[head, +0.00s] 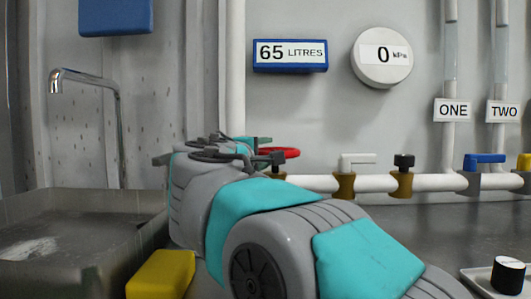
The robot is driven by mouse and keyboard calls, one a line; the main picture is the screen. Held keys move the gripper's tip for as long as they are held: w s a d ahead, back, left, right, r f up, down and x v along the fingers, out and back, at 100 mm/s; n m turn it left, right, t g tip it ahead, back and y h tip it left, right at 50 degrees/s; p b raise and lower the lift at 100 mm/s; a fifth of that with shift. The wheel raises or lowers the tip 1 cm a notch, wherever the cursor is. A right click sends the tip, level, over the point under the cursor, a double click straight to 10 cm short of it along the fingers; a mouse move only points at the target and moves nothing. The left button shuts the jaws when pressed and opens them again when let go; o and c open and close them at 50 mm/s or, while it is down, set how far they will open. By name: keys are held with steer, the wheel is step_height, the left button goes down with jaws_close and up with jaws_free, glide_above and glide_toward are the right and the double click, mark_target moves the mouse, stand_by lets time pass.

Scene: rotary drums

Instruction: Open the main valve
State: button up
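A red handwheel (283,152) shows partly behind the far end of my grey and teal arm. No label marks any valve as the main one. On the white horizontal pipe (384,183) sit a white lever valve (357,160), a valve with a black knob (404,161) and a blue lever valve (484,159). A yellow-handled valve (525,161) is cut by the right edge. My gripper (222,150) is at the arm's far end, near the red handwheel. Its fingertips are mostly hidden, so its opening and any contact are unclear.
A blue sign (290,55) reads 65 LITRES and a round gauge (383,57) reads 0 kPa. Vertical pipes bear labels ONE (452,110) and TWO (503,111). A sink (60,225) with a tap (84,76) is left.

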jaws_close()
stand_by(0.3)
